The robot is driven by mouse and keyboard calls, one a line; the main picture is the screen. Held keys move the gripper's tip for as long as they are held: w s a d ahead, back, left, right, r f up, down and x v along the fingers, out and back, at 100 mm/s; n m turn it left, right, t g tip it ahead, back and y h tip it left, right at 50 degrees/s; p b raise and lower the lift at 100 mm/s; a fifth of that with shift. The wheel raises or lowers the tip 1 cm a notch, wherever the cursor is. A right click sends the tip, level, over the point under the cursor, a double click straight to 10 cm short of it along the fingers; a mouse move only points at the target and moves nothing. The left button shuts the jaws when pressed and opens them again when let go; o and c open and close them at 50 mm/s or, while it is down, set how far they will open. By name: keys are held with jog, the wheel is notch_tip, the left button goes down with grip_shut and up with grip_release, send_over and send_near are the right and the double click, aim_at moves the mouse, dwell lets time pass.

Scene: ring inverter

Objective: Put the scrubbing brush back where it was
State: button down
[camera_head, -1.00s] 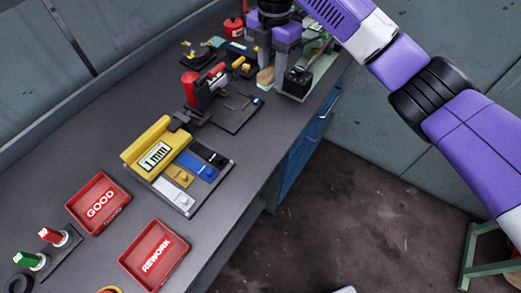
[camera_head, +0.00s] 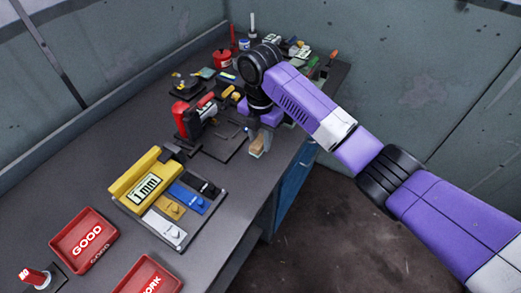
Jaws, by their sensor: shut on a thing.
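The scrubbing brush (camera_head: 257,147) is a small block with a tan, wood-like body. It hangs between the fingers of my gripper (camera_head: 259,138), which is shut on it. My gripper points down over the bench, near its front edge, to the right of the dark flat plate (camera_head: 222,142). I cannot tell whether the brush touches the bench top. The arm hides part of the area behind the gripper.
The grey bench (camera_head: 120,140) holds a red and black device (camera_head: 195,118), a yellow "1mm" block (camera_head: 145,180) and a red GOOD tray (camera_head: 84,240). A red can (camera_head: 223,59) and several small items crowd the far end. Bench top left of the yellow block is clear.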

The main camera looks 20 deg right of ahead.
aim_at(261, 159)
jog(key=shift+f, duration=2.5)
jog(key=shift+f, duration=0.15)
jog(key=c, duration=1.1)
grip_release()
jog(key=shift+o, duration=0.2)
notch_tip(261, 159, up, 12)
jog(key=shift+r+b, duration=0.2)
jog(key=shift+b, duration=0.25)
jog(key=shift+f, duration=0.1)
